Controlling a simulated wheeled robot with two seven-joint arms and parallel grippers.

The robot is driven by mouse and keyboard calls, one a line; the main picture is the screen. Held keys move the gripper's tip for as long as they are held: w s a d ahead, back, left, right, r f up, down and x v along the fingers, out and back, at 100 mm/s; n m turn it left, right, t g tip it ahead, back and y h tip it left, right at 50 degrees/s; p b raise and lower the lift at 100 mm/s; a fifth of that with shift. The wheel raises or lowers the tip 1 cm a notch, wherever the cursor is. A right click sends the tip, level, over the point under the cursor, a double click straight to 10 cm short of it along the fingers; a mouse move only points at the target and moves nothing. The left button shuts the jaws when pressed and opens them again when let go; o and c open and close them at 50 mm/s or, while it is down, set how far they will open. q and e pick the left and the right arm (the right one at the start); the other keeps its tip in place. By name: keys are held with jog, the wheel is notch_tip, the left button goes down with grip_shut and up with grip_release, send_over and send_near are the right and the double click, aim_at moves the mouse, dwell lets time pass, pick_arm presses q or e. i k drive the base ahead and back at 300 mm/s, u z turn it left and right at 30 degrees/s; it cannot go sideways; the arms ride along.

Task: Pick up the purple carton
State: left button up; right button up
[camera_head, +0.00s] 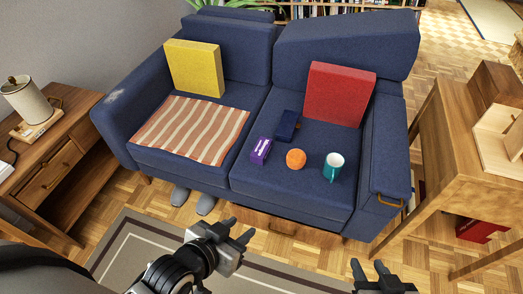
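The small purple carton (261,150) with white marking lies on the right seat cushion of the blue sofa (310,196), near the gap between the cushions. My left gripper (240,233) is in front of the sofa, below and apart from the carton. Its two fingers are spread, with nothing between them. My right gripper (370,268) is at the bottom edge, farther right and farther from the carton. Its fingers are apart and empty.
A dark blue box (286,125), an orange (296,158) and a teal mug (333,167) are near the carton. A red cushion (340,94) leans behind them. A striped cloth (190,129) covers the left seat. Wooden tables stand left (62,150) and right (449,134).

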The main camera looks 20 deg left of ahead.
aim_at(260, 151)
jog(key=u, duration=2.4)
jog(key=i, duration=1.45)
jog(key=z, duration=2.3)
jog(key=i, duration=0.5)
